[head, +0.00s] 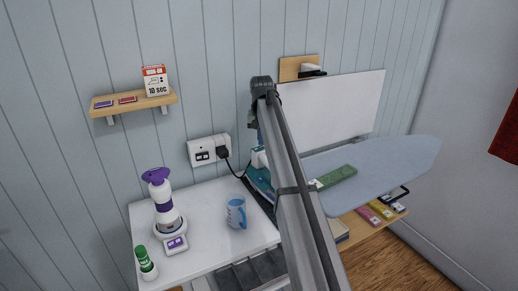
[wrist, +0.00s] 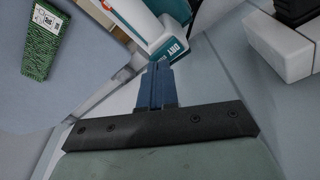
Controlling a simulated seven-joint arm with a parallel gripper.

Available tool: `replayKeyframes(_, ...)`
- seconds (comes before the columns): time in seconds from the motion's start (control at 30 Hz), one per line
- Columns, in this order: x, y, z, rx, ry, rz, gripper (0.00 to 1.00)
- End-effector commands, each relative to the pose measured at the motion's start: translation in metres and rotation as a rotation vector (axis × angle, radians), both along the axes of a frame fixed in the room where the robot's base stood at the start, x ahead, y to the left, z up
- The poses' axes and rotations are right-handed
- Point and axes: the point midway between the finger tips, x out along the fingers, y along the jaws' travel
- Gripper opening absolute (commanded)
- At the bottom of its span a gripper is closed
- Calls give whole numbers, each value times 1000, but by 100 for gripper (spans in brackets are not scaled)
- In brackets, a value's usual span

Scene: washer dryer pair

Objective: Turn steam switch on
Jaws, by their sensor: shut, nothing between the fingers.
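A teal and white iron (head: 259,178) stands behind my arm at the left end of the ironing board (head: 395,160). My gripper (wrist: 158,70) is shut and empty. Its blue-grey fingertips point at the iron just below the lettering. I cannot tell whether they touch. In the head view my arm hides the gripper and part of the iron.
A green patterned item (head: 336,177) lies on the board. A wall outlet (head: 202,152) holds a black plug with a cord running toward the iron. A shelf (head: 122,105) is above.

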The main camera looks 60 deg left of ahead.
Motion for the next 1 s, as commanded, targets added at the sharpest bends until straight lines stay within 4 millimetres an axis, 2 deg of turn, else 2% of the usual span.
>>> replayKeyframes(1.0,0,0,-12,-1,1,0,0)
